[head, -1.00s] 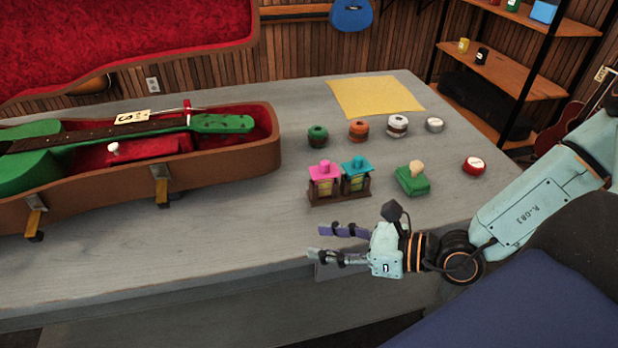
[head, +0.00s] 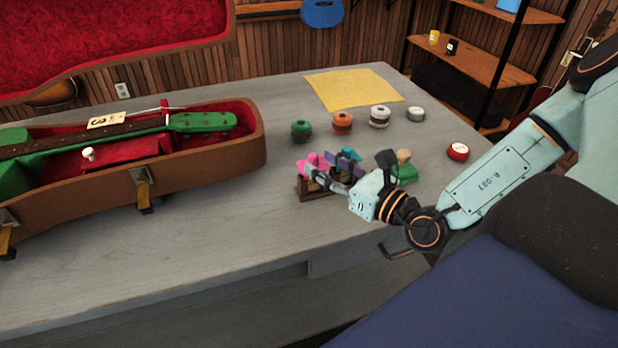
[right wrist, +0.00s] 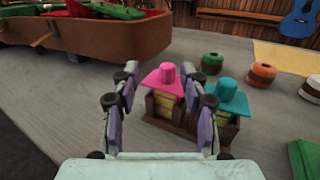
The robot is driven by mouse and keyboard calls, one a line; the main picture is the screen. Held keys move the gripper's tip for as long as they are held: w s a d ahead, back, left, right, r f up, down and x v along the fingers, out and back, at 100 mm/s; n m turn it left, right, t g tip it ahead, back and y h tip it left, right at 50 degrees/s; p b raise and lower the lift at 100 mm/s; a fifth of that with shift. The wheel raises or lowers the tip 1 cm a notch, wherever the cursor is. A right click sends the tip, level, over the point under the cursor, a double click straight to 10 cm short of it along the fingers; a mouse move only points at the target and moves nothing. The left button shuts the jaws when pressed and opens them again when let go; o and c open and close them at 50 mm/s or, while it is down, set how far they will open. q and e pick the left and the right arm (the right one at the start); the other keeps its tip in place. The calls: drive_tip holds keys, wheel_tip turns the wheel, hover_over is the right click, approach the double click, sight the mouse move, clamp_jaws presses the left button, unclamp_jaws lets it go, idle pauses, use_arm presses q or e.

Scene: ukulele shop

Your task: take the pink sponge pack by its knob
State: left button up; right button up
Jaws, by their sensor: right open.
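The pink sponge pack (right wrist: 167,76) has a pink top with a round pink knob and stands in a dark wooden rack (right wrist: 158,110). A teal pack (right wrist: 228,95) stands beside it on the right in the wrist view. My right gripper (right wrist: 165,90) is open, its fingers on either side of the pink pack in the wrist view; whether they touch it I cannot tell. In the head view the right gripper (head: 327,168) reaches over the rack and partly hides both packs; the pink top (head: 312,163) shows at its left. My left gripper is not in view.
A green block with a tan knob (head: 404,167) sits right of the rack. Several small round containers, including a green one (head: 301,130) and a red one (head: 458,152), stand behind and to the right. An open ukulele case (head: 200,165) fills the left. The table front is clear.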

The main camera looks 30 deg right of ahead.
sight(317, 158)
drive_tip(key=w+b, duration=0.1)
drive_tip(key=w, duration=0.1)
drive_tip(key=w+f+b, duration=0.1)
drive_tip(key=w, duration=0.1)
drive_tip(key=shift+b, duration=0.3)
drive_tip(key=shift+w+a+r, duration=0.15)
drive_tip(key=shift+w+a, duration=0.05)
drive_tip(key=shift+w, duration=0.25)
drive_tip(key=shift+s+d, duration=0.2)
drive_tip(key=shift+d, duration=0.1)
drive_tip(key=shift+w+a, duration=0.2)
drive_tip(key=shift+a, duration=0.05)
drive_tip(key=c, duration=0.5)
drive_tip(key=shift+s+d, duration=0.15)
drive_tip(key=shift+d, duration=0.05)
drive_tip(key=c, duration=0.4)
drive_tip(key=shift+a, duration=0.1)
clamp_jaws()
